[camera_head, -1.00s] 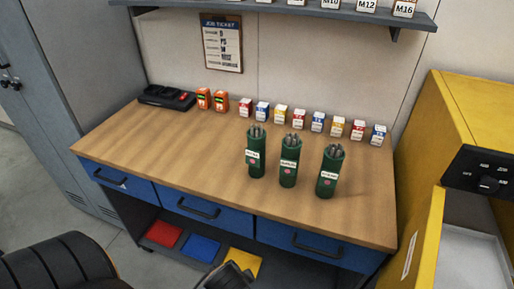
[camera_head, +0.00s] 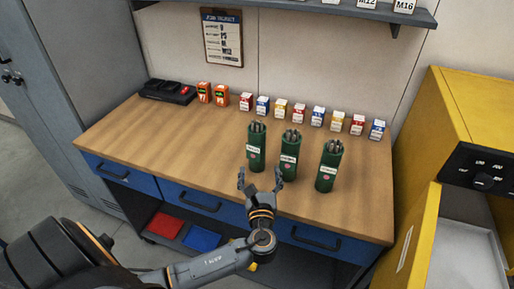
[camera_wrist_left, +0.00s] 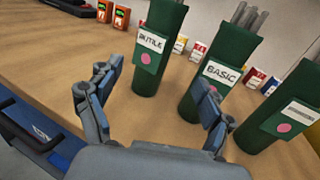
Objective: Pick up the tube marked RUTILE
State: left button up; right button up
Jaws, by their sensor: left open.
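Three green tubes holding grey rods stand upright on the wooden bench. The left tube (camera_head: 257,148) reads RUTILE in the left wrist view (camera_wrist_left: 159,75). The middle tube (camera_head: 290,158) reads BASIC in the left wrist view (camera_wrist_left: 215,92). The right tube (camera_head: 328,167) has a label I cannot read. My left gripper (camera_head: 260,178) is open and empty at the bench's front, just short of the RUTILE tube and apart from it. In the left wrist view its fingers (camera_wrist_left: 155,85) spread, with the RUTILE tube beyond and between them. My right gripper is not in view.
A row of small boxes (camera_head: 299,114) stands behind the tubes, with orange packs (camera_head: 212,94) and a black charger (camera_head: 167,92) at back left. The left part of the bench (camera_head: 150,135) is clear. An open yellow cabinet (camera_head: 455,170) stands at right.

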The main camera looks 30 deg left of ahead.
aim_at(257, 151)
pick_arm(q)
jog(key=p+x, duration=0.1)
jog(key=x, duration=0.5)
jog(key=shift+w+a+r, duration=0.2)
jog(key=shift+w+a, duration=0.15)
jog(key=shift+a, duration=0.05)
jog(key=p+x, duration=0.1)
jog(key=x, duration=0.2)
jog(key=shift+w+a+p, duration=0.15)
jog(key=shift+a+p, duration=0.1)
jog(key=shift+p, duration=0.1)
jog(key=shift+w+a+f, duration=0.15)
jog(key=shift+w+a, duration=0.1)
jog(key=shift+w, duration=0.1)
jog(key=c, duration=0.3)
grip_shut()
jog(key=shift+r, duration=0.25)
